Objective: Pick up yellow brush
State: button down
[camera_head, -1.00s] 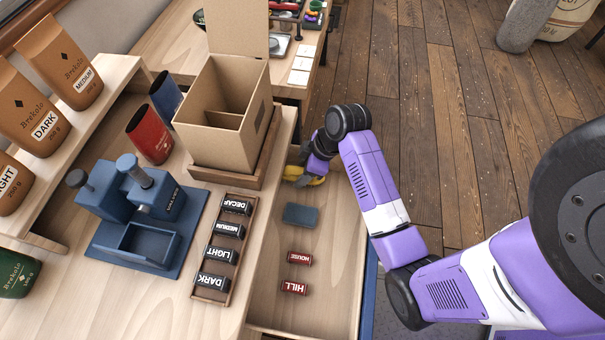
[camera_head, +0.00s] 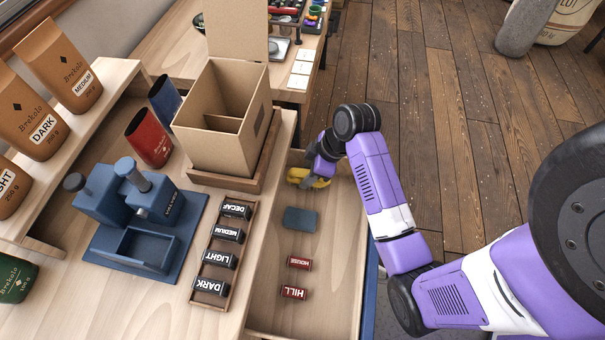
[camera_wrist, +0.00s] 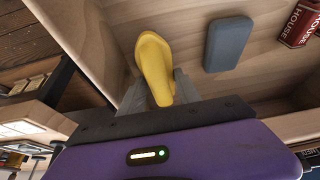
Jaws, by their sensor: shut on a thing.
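The yellow brush (camera_head: 317,182) is at the far end of the open drawer (camera_head: 330,235) in the head view. In the wrist view the yellow brush (camera_wrist: 155,68) shows as a rounded yellow handle between the two grey fingers. My gripper (camera_wrist: 152,92) is shut on it. In the head view my gripper (camera_head: 308,172) reaches down into the drawer from the right. The far end of the brush is hidden by the gripper. I cannot tell whether the brush touches the drawer floor.
A blue-grey block (camera_head: 300,219) and two red labelled stamps, HOUSE (camera_head: 299,263) and HILL (camera_head: 293,292), lie in the drawer. A cardboard box (camera_head: 222,145) stands beside it. A rack of dark labelled stamps (camera_head: 216,270) and a blue press (camera_head: 140,215) are left.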

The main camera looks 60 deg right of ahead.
jog(key=shift+s+d+r, duration=0.25)
jog(key=shift+s+r, duration=0.05)
jog(key=shift+s, duration=0.25)
jog(key=shift+s+d+r, duration=0.25)
jog(key=shift+s, duration=0.3)
notch_tip(320, 180, up, 13)
jog(key=p, duration=0.4)
jog(key=shift+p, duration=0.3)
jog(key=shift+f, duration=0.15)
